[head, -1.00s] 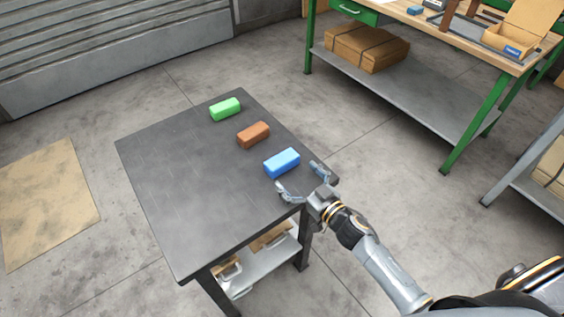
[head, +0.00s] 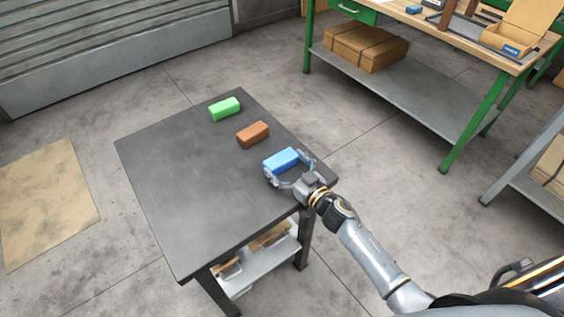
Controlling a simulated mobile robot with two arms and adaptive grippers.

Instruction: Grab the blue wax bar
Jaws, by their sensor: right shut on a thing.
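The blue wax bar (head: 281,159) lies on the dark table (head: 185,190) near its right edge. My right gripper (head: 288,170) is shut on the blue bar, with one finger at its left end and the other at its right end. The bar still appears to rest on the tabletop. My left gripper is not in the head view.
A brown bar (head: 253,134) and a green bar (head: 225,109) lie in a row behind the blue one. The left and front of the table are clear. A green-legged workbench (head: 470,48) stands at the back right, with a cardboard box (head: 366,48) on its lower shelf.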

